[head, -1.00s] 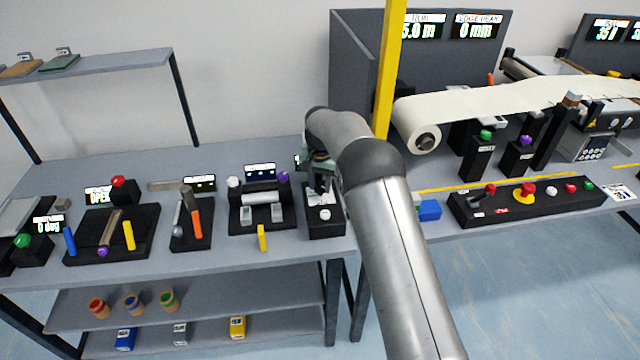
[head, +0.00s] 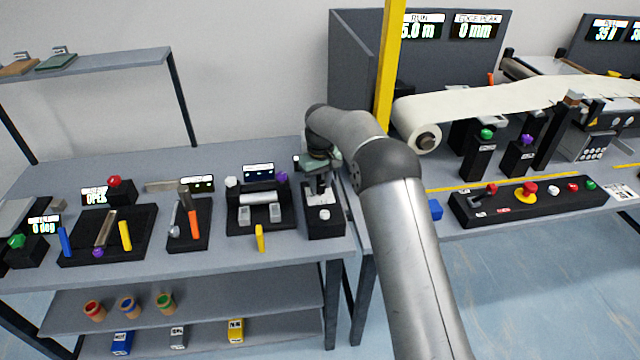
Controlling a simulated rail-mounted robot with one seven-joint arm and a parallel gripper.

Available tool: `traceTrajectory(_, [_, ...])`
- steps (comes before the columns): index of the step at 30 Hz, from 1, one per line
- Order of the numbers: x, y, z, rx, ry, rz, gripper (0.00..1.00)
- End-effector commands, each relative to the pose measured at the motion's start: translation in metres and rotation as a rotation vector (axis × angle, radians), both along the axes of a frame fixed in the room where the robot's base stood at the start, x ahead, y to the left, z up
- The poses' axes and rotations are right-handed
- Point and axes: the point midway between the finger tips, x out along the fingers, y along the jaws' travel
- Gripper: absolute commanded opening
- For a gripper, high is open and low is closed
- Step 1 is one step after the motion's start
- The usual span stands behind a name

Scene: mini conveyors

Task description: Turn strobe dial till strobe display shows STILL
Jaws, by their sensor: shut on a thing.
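My gripper (head: 319,190) points down over the small black station (head: 325,226) at the right end of the left bench. Its fingers are closed at the rear of the station's top, on what appears to be the strobe dial; the fingers hide the dial itself. A round white knob (head: 324,214) shows in front of the fingers. A small display (head: 297,162) behind the station is mostly covered by my wrist, and its text cannot be read.
A roller station (head: 262,222) with a purple knob stands close on the left. A yellow post (head: 386,70) rises behind my arm.

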Motion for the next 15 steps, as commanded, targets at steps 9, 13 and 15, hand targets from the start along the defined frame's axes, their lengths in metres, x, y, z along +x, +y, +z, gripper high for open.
traceTrajectory(9, [0.0008,-0.0002,0.0012,0.000,-0.002,0.141,0.10])
traceTrajectory(13, [0.0010,-0.0004,0.0013,0.000,-0.002,0.166,0.10])
traceTrajectory(15, [0.0010,-0.0005,0.0014,0.000,-0.003,0.174,0.10])
